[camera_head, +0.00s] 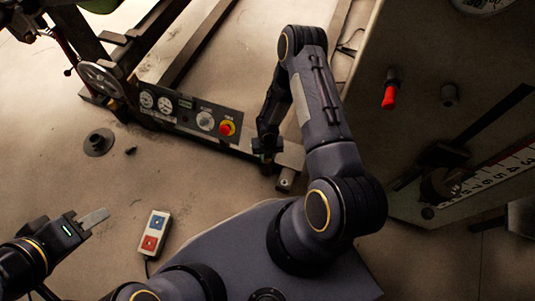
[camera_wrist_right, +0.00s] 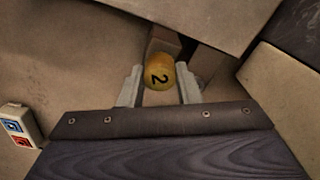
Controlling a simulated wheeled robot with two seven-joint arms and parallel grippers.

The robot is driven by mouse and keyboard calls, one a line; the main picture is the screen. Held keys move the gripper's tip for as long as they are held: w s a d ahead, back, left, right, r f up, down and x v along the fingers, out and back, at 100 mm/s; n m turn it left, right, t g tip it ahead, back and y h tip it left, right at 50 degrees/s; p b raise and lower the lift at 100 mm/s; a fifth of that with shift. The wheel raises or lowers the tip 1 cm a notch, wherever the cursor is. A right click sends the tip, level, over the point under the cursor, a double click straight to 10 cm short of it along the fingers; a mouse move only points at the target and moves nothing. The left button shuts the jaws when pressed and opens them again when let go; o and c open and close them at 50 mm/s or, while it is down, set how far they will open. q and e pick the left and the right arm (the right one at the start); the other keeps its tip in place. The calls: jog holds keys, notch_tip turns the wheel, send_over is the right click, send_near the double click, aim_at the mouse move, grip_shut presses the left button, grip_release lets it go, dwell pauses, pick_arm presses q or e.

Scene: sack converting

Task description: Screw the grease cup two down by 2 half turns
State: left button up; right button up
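The grease cup two (camera_wrist_right: 158,72) is a yellow rounded cap with a black "2", seen in the right wrist view. My right gripper (camera_wrist_right: 160,84) has its two pale fingers on either side of the cap, close against it with no clear gap. In the head view my right gripper (camera_head: 266,152) points down beside the low machine frame, and the cap is hidden there. My left gripper (camera_head: 94,219) is at the lower left over bare floor, away from the cup and holding nothing visible. Its fingers show edge-on as one pale plate.
A control panel (camera_head: 187,112) with gauges and a red-yellow button lies left of my right gripper. A pendant (camera_head: 153,234) with blue and red buttons lies near my base. A cabinet with a red-handled part (camera_head: 389,97) stands at the right.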

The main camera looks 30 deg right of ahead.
jog(key=c, duration=0.4)
jog(key=shift+c, duration=0.2)
